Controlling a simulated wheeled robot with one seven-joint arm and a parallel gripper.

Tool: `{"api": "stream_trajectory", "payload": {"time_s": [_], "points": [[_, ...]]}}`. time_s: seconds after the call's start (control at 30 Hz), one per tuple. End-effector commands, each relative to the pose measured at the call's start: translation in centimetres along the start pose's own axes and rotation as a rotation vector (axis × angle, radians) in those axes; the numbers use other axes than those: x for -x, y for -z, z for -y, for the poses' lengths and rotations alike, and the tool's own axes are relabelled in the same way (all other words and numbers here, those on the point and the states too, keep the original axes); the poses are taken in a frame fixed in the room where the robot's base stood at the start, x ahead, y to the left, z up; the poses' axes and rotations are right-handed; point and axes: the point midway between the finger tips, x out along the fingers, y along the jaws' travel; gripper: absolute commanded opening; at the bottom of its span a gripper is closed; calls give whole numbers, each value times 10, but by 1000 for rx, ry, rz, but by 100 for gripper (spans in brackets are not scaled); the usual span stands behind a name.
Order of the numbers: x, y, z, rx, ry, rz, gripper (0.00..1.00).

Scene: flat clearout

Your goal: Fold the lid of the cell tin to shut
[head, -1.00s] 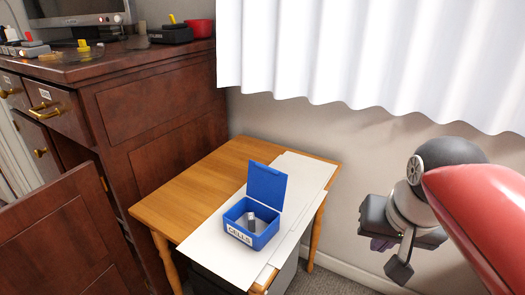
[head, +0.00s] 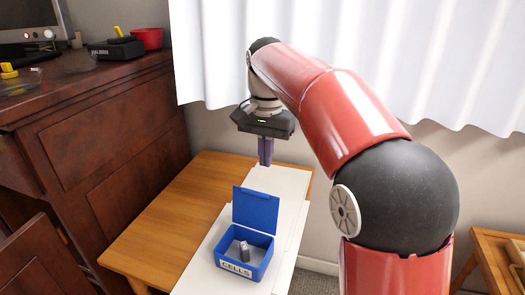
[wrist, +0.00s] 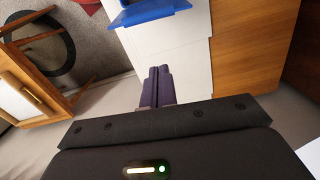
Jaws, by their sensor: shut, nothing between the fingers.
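The blue cell tin (head: 246,262), labelled CELLS, stands on white sheets on a small wooden table. Its lid (head: 255,209) is open and stands upright at the tin's back edge. A grey cylindrical cell (head: 244,251) is inside. My gripper (head: 265,163) points down behind the lid, with its purple fingers together and empty.
The small wooden table (head: 165,215) has free room left of the tin. A dark wooden desk (head: 110,130) stands at the left, with a red pot (head: 147,39) on top. A white curtain (head: 400,60) hangs behind my arm. Another wooden table (head: 490,265) is at the right.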

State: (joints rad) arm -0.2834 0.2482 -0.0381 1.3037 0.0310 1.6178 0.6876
Motion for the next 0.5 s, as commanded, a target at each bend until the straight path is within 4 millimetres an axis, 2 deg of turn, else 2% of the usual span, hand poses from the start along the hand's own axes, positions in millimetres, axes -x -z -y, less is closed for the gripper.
{"api": "stream_trajectory", "payload": {"time_s": [0.03,0.27,0.5], "points": [[-15,-1,-1,1,-2,2,0],[-62,-1,-1,1,-1,2,0],[-50,-31,0,3,2,-2,0]]}}
